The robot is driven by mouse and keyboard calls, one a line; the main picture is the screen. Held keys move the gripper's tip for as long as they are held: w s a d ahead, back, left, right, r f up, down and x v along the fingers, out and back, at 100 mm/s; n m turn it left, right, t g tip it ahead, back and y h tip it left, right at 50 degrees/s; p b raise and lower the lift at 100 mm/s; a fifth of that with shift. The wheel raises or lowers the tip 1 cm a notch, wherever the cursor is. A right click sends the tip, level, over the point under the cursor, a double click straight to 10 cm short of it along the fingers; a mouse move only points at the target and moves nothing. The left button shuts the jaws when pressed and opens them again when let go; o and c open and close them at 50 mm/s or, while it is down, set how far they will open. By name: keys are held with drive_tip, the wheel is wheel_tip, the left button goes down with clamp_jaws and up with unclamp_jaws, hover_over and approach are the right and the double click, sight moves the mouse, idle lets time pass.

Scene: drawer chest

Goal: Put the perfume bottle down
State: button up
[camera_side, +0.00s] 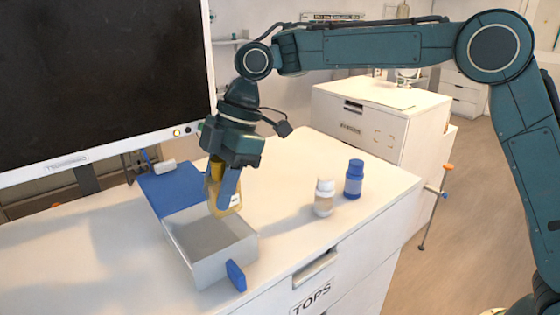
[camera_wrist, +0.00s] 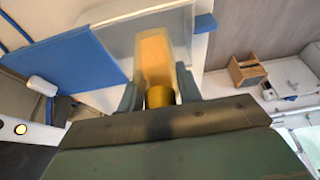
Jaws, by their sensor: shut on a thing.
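The perfume bottle (camera_side: 236,200) is yellow-gold with a gold cap. My gripper (camera_side: 223,188) points down and is shut on it, one finger covering part of it in the side view. The bottle hangs over the back end of a small open drawer (camera_side: 223,266) with grey-white walls and a blue handle. In the wrist view the bottle (camera_wrist: 155,60) sits between the two fingers of my gripper (camera_wrist: 158,90), over the pale drawer (camera_wrist: 118,40). The visible drawer floor looks empty. I cannot tell whether the bottle touches it.
The drawer's box has a blue top (camera_side: 172,190). A white bottle (camera_side: 324,198) and a blue bottle (camera_side: 354,179) stand to the right on the white cabinet top (camera_side: 285,165). A large monitor (camera_side: 95,75) stands behind on the left. The cabinet top between drawer and bottles is clear.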

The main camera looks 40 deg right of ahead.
sight(223, 166)
drive_tip(key=shift+w+a+f, duration=0.1)
drive_tip(key=shift+w+a, duration=0.1)
drive_tip(key=shift+a, duration=0.6)
drive_tip(key=shift+w+a+f, duration=0.1)
drive_tip(key=shift+w+a, duration=0.05)
drive_tip(key=shift+a, duration=0.65)
drive_tip(key=shift+f, duration=4)
drive_tip(key=o, duration=1.2)
drive_tip(key=shift+f, duration=0.15)
drive_tip(key=shift+c, duration=0.2)
drive_tip(key=v, duration=1.1)
drive_tip(key=shift+d+r, duration=0.15)
drive_tip(key=shift+r, duration=0.2)
drive_tip(key=shift+d+r, duration=0.15)
drive_tip(key=shift+r, duration=0.1)
drive_tip(key=shift+r, duration=0.1)
